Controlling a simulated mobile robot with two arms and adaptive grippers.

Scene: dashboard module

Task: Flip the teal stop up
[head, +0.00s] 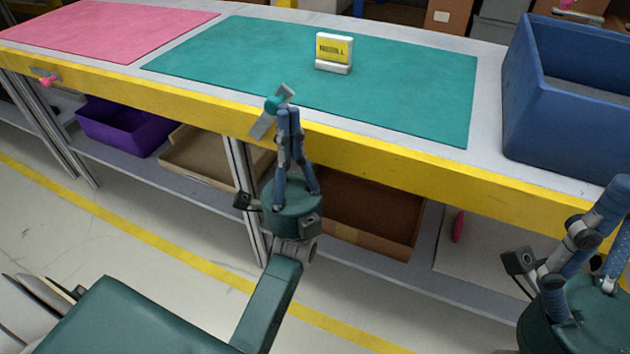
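The teal stop (273,104) is a grey metal plate with a teal knob, at the yellow front edge of the bench below the teal mat. The plate stands at a slant, its upper end reaching above the bench edge. My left gripper (289,112) is right at the stop, its blue fingertips close together and overlapping the plate's right side in the head view. Whether they touch the stop is unclear, and no part of it shows between them. My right gripper (607,222) is at the right edge, partly cut off, away from the stop.
A white and yellow labelled block (334,52) stands on the teal mat (400,90). A blue bin (560,125) is at the right, a pink mat (110,28) at the left. A pink-knobbed stop (48,79) sits on the edge further left. Trays lie on the shelf below.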

